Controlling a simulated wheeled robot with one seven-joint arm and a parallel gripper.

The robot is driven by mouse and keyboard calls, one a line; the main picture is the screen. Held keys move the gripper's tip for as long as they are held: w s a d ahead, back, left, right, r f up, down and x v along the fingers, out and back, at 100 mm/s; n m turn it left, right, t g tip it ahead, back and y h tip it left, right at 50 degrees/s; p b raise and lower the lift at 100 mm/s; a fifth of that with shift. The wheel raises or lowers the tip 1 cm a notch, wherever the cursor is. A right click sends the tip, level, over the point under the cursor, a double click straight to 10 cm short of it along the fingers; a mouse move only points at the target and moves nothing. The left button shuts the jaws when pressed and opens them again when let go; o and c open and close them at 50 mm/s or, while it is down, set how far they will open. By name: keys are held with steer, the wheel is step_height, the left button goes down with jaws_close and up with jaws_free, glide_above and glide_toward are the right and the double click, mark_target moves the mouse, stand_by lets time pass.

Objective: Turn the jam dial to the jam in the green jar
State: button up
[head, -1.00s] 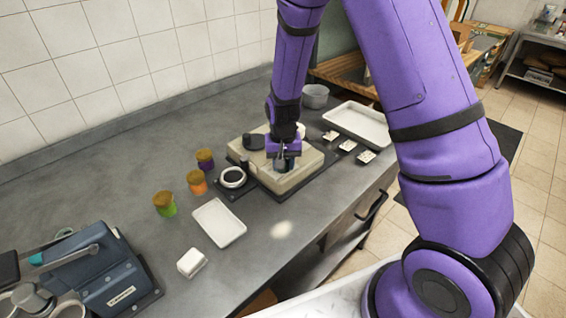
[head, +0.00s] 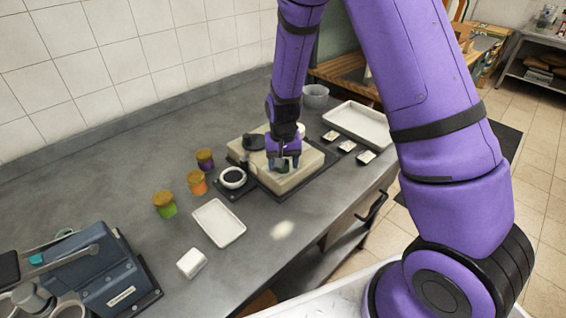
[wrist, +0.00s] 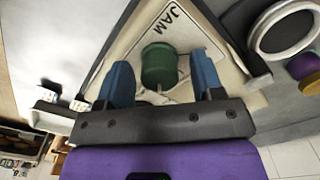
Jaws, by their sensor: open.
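The jam dial is a dark green round knob (wrist: 160,66) on the cream machine face (head: 305,168), beside the letters JAM. My gripper (wrist: 160,80) is open, its blue fingers on either side of the knob with gaps visible on both sides. In the head view my gripper (head: 283,165) is over the top of the machine and largely hides the knob. The green jar (head: 165,210) with a brown lid stands on the counter left of the machine, nearest of the three jars. Which mark the dial points to cannot be told.
An orange jar (head: 197,187) and a purple jar (head: 205,163) stand behind the green one. A round black-and-white ring (head: 232,177) sits beside the machine. White trays (head: 218,222) (head: 357,125) and small cards (head: 347,146) lie around. A blue-grey appliance (head: 105,275) is front left.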

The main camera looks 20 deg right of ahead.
step_height(320, 180, up, 10)
steer(key=shift+r, duration=0.25)
stand_by(0.6)
steer(key=s+d+r+n+t, duration=0.1)
steer(key=s+d+r, duration=0.1)
steer(key=s+r, duration=0.5)
steer(key=s+d+r+n+t, duration=0.15)
steer(key=s+r, duration=0.25)
steer(key=r, duration=0.6)
steer(key=s+d+r+t, duration=0.1)
steer(key=s+r, duration=0.3)
steer(key=s, duration=0.4)
steer(key=s+d+r+t, duration=0.1)
steer(key=s+d+r, duration=0.1)
steer(key=s, duration=0.6)
steer(key=shift+d+r+n+t, duration=0.2)
steer(key=shift+r+n+t, duration=0.15)
steer(key=shift+r, duration=0.5)
steer(key=shift+o, duration=0.4)
